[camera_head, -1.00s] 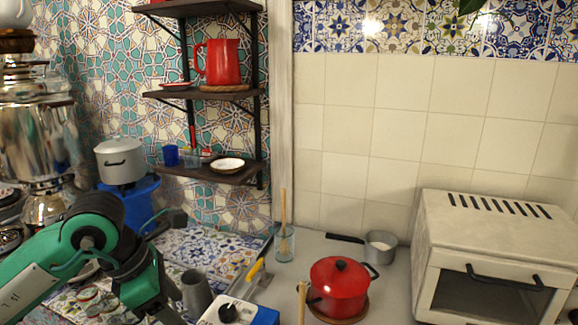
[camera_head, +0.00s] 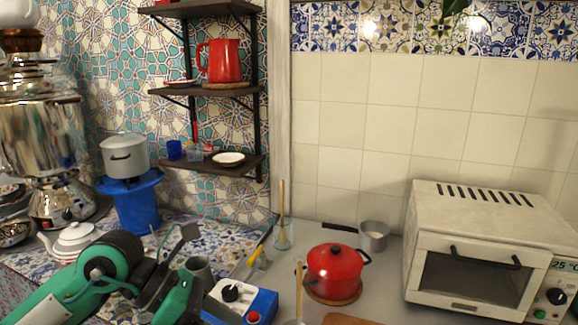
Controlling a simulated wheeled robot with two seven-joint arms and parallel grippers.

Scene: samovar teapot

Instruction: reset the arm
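My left arm (camera_head: 65,290), green and black, comes in from the lower left, over the patterned counter. The dark parts of my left gripper (camera_head: 180,250) show near the grey cup (camera_head: 203,267), partly in front of it. I see nothing held in it, but its opening is unclear. My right arm and gripper are not in view.
A white teapot (camera_head: 75,238) and silver samovar (camera_head: 45,135) stand left, with a grey pot (camera_head: 125,155) on a blue stand (camera_head: 135,205). A blue-white device (camera_head: 240,300), red pot (camera_head: 335,268), saucepan (camera_head: 373,236) and oven (camera_head: 475,265) stand right of the arm.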

